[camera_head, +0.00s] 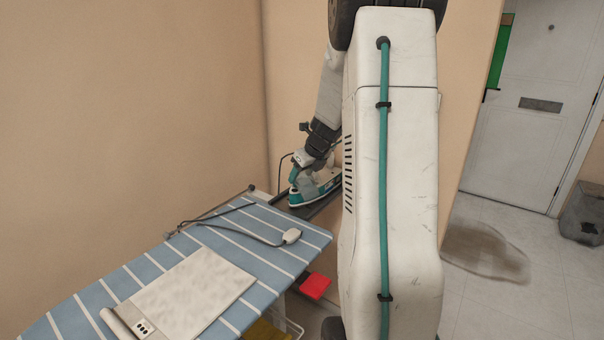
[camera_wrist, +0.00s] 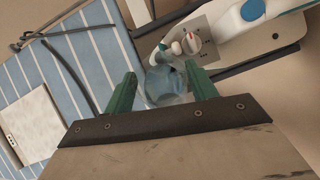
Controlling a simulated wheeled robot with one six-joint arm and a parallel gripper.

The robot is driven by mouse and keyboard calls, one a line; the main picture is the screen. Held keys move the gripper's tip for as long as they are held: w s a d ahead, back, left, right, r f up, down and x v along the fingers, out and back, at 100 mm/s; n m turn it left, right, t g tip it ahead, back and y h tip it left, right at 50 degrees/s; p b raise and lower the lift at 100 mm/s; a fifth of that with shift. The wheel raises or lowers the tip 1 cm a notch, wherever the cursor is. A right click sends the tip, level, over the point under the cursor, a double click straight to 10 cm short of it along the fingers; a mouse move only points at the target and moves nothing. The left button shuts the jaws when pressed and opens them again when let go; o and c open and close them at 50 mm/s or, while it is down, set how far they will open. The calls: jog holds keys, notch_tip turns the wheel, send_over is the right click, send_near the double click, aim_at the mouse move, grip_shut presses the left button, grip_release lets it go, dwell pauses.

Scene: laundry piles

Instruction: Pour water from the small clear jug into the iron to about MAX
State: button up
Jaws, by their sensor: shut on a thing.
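The small clear jug (camera_wrist: 167,88) is between the two green fingers of my gripper (camera_wrist: 162,82) in the wrist view, and the fingers are shut on it. The white and teal iron (camera_wrist: 258,42) lies just beyond the jug, with its grey dial and panel close to the jug's far side. I cannot tell whether the jug touches the iron, how far it tilts or how much water it holds. In the head view the iron (camera_head: 318,187) sits on the dark rest at the ironing board's far end. My gripper (camera_head: 306,160) is right over it, and the jug is hard to make out.
Walls stand close behind the iron. Floor on the right is open, with a dark stain (camera_head: 484,252).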

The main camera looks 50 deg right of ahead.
jog(key=shift+f+g, duration=0.3)
dwell(0.9)
jog(key=shift+w+r+g, duration=0.2)
jog(key=shift+g, duration=0.6)
jog(key=shift+w+r+g, duration=0.25)
jog(key=shift+g, duration=0.55)
jog(key=shift+w+r+g, duration=0.2)
jog(key=shift+g, duration=0.6)
dwell(4.3)
